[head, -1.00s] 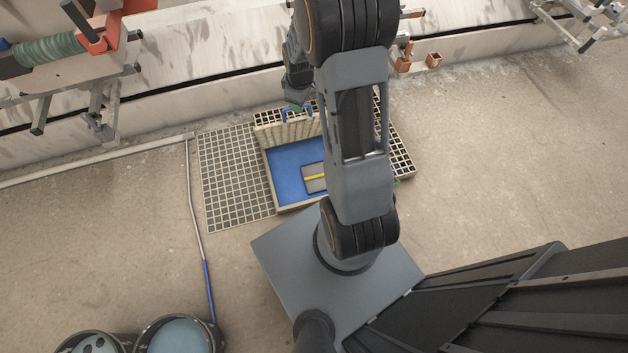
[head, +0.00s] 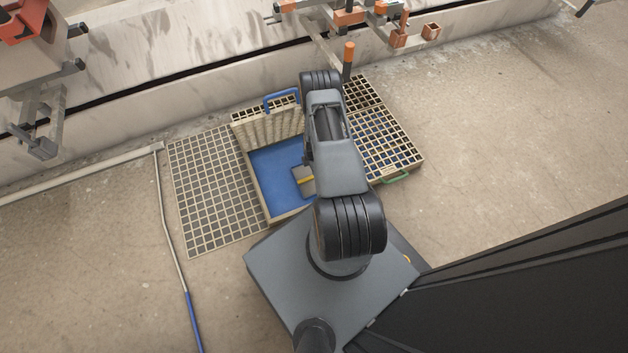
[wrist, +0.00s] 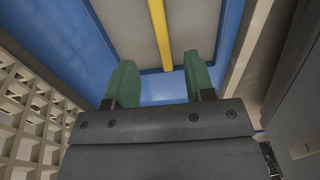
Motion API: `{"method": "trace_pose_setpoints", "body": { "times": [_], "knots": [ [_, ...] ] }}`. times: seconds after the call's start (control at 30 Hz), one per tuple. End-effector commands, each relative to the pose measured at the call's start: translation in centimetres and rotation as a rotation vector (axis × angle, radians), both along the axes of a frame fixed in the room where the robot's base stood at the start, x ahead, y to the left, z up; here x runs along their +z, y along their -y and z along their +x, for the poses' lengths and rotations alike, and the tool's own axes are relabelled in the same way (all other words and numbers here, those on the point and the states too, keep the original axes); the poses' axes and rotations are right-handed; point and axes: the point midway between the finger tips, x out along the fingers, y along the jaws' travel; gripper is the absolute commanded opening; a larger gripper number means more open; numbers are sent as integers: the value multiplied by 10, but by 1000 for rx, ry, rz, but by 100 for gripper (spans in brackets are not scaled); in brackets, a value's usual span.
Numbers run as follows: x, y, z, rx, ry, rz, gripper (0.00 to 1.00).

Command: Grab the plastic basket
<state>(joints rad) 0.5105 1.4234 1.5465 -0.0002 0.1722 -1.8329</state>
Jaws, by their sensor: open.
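A cream lattice-walled plastic basket (head: 257,208) with a blue floor lies open on the ground in the head view. A raised cream grid panel with a blue handle (head: 282,98) stands along its far side. A grey plate with a yellow stripe (head: 304,181) lies on the blue floor and is partly hidden by my arm. In the wrist view, my gripper (wrist: 160,72) has two green finger pads spread apart with nothing between them. It points at the grey plate (wrist: 125,30). The lattice (wrist: 28,115) is at left. My gripper is mostly hidden in the head view.
A cream grid panel (head: 210,190) lies flat left of the basket. A grid piece with a green handle (head: 398,178) lies right. A pole with a blue end (head: 192,320) lies further left. A pale ledge (head: 160,95) runs behind. Floor at far right is clear.

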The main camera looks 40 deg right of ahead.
Motion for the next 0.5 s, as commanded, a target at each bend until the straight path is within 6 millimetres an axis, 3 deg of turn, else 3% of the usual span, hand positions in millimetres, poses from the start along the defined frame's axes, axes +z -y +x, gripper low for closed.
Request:
{"method": "trace_pose_setpoints", "body": {
  "times": [0.03,0.2,0.5],
  "knots": [
    [-14,0,0,1,0,0,49],
    [-37,0,0,-1,0,0,49],
    [-50,1,0,-4,0,0,49]
  ]
}}
